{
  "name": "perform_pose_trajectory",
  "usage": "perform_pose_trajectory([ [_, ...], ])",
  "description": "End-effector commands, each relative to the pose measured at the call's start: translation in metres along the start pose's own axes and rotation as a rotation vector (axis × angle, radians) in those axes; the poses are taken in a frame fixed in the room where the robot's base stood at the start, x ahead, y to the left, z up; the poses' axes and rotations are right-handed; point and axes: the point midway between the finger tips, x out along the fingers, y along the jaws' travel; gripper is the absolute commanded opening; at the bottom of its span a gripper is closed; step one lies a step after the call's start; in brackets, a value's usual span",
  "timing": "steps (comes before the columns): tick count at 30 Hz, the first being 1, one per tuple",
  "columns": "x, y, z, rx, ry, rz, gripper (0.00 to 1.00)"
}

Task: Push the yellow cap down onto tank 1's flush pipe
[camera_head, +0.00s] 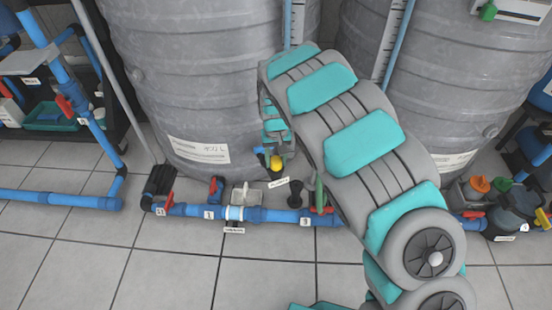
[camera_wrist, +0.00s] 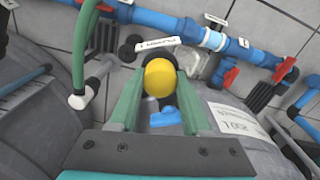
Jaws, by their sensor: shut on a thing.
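The yellow cap (camera_wrist: 160,78) is a rounded knob held between the green fingers of my gripper (camera_wrist: 157,72) in the wrist view. In the head view the cap (camera_head: 276,162) shows just below the end of my arm, in front of a grey tank (camera_head: 195,80). A blue pipe piece (camera_wrist: 168,117) shows between the fingers beside the cap in the wrist view. I cannot tell whether the cap touches it or whether it is tank 1's flush pipe. The underside of the cap is hidden.
A blue floor pipe (camera_head: 270,215) with red valve handles and number tags runs along the tanks. A small white tag (camera_wrist: 157,42) and black round fittings (camera_wrist: 126,52) are close to the cap. A second grey tank (camera_head: 465,80) stands at right. The tiled floor in front is mostly clear.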

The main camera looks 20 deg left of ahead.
Motion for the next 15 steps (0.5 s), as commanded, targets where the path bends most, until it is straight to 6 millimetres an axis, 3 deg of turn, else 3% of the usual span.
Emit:
perform_pose_trajectory([
  [2, 0.0018, -0.0001, 0.0001, 0.0, 0.0, 0.0, 0.0],
  [3, 0.0012, 0.0, 0.0, 0.0, 0.0, 0.0, 0.52],
  [11, 0.0012, -0.0001, 0.0, 0.0, 0.0, 0.0, 0.82],
  [15, 0.0012, -0.0001, -0.0001, 0.0, 0.0, 0.0, 0.83],
])
